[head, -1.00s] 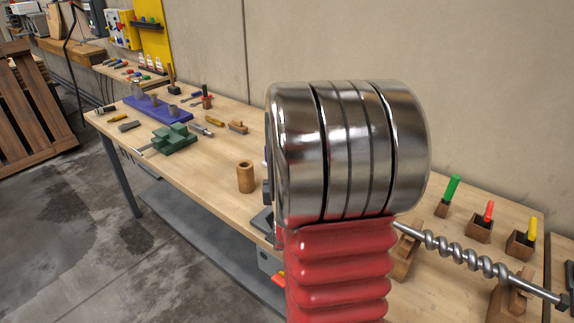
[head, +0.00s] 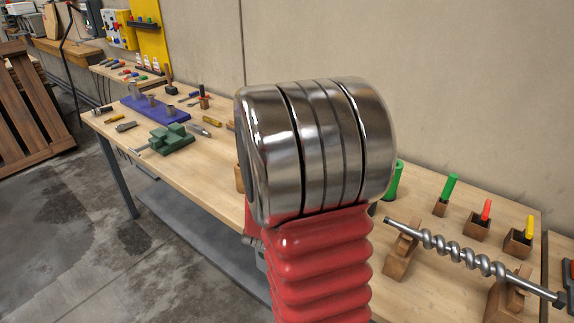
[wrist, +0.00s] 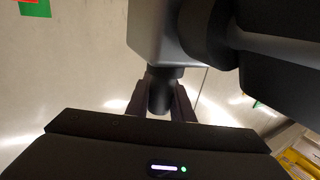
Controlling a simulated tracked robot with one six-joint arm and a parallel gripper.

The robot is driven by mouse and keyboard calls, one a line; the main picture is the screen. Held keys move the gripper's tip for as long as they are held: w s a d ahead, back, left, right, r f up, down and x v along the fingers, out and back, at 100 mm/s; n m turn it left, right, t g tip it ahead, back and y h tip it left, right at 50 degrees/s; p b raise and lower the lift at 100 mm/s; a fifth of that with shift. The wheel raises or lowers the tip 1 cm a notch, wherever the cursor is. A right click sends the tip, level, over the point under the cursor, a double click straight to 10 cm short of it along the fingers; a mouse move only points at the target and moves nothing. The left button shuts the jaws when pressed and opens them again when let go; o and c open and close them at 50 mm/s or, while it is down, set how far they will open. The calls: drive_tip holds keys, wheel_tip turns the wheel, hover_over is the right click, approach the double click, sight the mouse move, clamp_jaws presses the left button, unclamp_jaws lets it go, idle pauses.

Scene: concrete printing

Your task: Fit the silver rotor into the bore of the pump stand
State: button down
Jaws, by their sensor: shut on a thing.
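A silver helical rod (head: 455,253), which looks like the silver rotor, lies across wooden cradles at the right in the head view. Its far end at the lower right is dark and blocky. My gripper (wrist: 160,103) shows in the wrist view, its two fingers shut on a dark cylindrical piece (wrist: 160,91). What that piece belongs to is unclear. Just beyond it is a smooth grey body (wrist: 158,35) with dark round parts at its right; I cannot tell whether this is the pump stand. My own arm hides the middle of the bench in the head view, and no bore shows.
Coloured handles stand in wooden blocks at the right, including a red one (head: 486,210). A wooden cradle (head: 401,252) supports the rod. The wall stands close behind.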

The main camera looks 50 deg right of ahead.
drive_tip(key=m+g, duration=0.1)
drive_tip(key=g+h, duration=0.1)
drive_tip(key=s+m+g, duration=0.1)
drive_tip(key=shift+d+r+m+h, duration=0.3)
drive_tip(key=shift+d+r, duration=0.05)
drive_tip(key=shift+d, duration=0.05)
drive_tip(key=c, duration=2.5)
unclamp_jaws()
drive_tip(key=shift+s+m+g, duration=0.3)
drive_tip(key=shift+m+g, duration=0.4)
drive_tip(key=shift+g, duration=0.4)
drive_tip(key=shift+a+f+g+h, duration=0.1)
drive_tip(key=shift+a+g+h, duration=0.1)
drive_tip(key=shift+g+h, duration=0.1)
clamp_jaws()
drive_tip(key=shift+w+a+f+m+g, duration=0.1)
drive_tip(key=shift+w+f+m+g, duration=0.1)
drive_tip(key=shift+w+m+g, duration=0.25)
drive_tip(key=g, duration=0.1)
drive_tip(key=s+m+g, duration=0.1)
drive_tip(key=m+g, duration=0.1)
drive_tip(key=g, duration=0.1)
drive_tip(key=shift+s+f, duration=0.2)
drive_tip(key=shift+s, duration=0.1)
